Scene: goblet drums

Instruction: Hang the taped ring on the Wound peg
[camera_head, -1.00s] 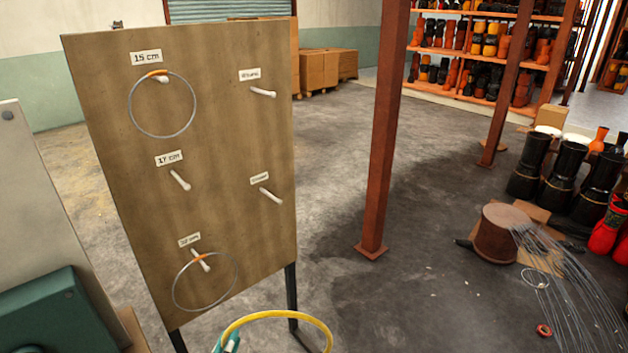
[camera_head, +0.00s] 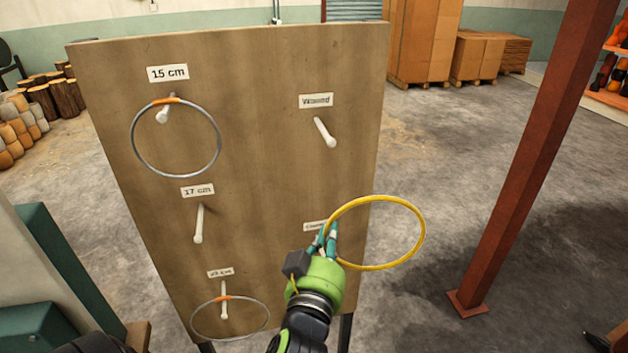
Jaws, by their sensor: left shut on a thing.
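The taped ring (camera_head: 424,235), a yellow hoop, is held in my left gripper (camera_head: 329,240). The fingers are shut on the left side of the hoop, and the rest of it reaches out to the right past the board's edge. The Wound peg (camera_head: 325,132) is a white peg under its label (camera_head: 316,100) at the upper right of the board. The ring and gripper show below this peg in the picture, apart from it, and the peg is bare. My right gripper is not in view.
The board (camera_head: 250,180) carries other pegs. Grey rings with orange bands hang at the 15 cm peg (camera_head: 163,114) and on the lowest left peg (camera_head: 224,306). The 17 cm peg (camera_head: 199,225) is bare. A red-brown post (camera_head: 535,150) stands right. Open floor lies between.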

